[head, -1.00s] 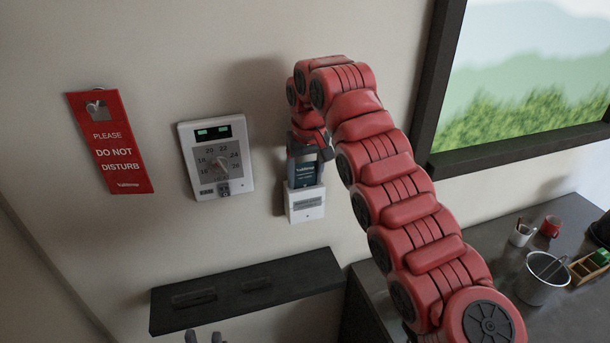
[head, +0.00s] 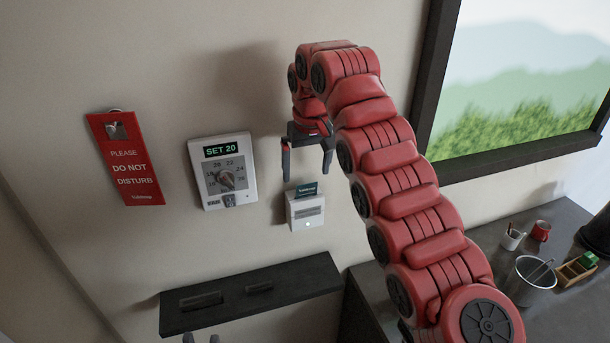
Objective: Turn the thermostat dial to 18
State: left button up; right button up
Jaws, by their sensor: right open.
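The white thermostat (head: 241,197) is on the wall left of my right arm. My right gripper (head: 306,176) is open and empty, pointing down, to the right of the thermostat and above a card holder.
A white card holder (head: 305,211) with a dark card (head: 306,190) in it is on the wall below my right gripper. A red do-not-disturb sign (head: 130,180) hangs at the left. A dark shelf (head: 290,283) juts out below. A counter with a bucket (head: 530,286) is at the right.

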aim_at(226, 177)
jog(key=k, duration=1)
